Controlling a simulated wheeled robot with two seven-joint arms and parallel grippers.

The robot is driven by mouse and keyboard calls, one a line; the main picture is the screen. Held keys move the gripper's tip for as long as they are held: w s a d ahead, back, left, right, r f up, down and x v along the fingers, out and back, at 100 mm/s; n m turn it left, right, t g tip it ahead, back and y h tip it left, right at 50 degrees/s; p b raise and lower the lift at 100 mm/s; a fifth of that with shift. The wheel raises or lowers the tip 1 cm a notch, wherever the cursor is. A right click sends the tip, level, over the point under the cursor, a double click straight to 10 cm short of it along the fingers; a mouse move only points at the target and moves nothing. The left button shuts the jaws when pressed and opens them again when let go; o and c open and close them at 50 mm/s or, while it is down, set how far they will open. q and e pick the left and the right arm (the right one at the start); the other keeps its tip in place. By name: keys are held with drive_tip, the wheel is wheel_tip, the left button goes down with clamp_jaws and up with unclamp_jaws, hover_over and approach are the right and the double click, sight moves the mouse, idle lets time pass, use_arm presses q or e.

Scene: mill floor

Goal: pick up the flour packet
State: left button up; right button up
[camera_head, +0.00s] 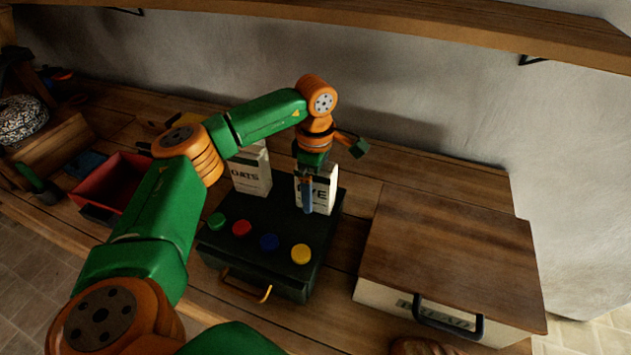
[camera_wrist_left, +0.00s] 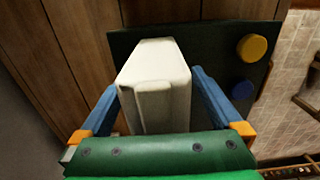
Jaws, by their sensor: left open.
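The flour packet, a white block-shaped packet (camera_head: 326,190) with dark letters partly hidden and ending in "YE", stands upright on the back right of a dark box top. My left gripper (camera_head: 308,195) is over it, pointing down, with a blue finger in front of its label. In the left wrist view the packet (camera_wrist_left: 155,75) lies between the two blue fingers of the open gripper (camera_wrist_left: 153,92). A gap shows at each side, so the fingers look apart from it. My right gripper is not in view.
A packet marked "OATS" (camera_head: 251,178) stands left of the flour packet. The dark box (camera_head: 270,262) has coloured knobs and a brass handle. A wooden-lidded bread box (camera_head: 450,245) is at right, a red bin (camera_head: 106,180) at left. A shelf (camera_head: 430,25) runs overhead.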

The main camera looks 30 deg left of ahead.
use_arm(q)
drive_tip(key=shift+w, duration=0.1)
clamp_jaws()
drive_tip(key=shift+r, duration=0.1)
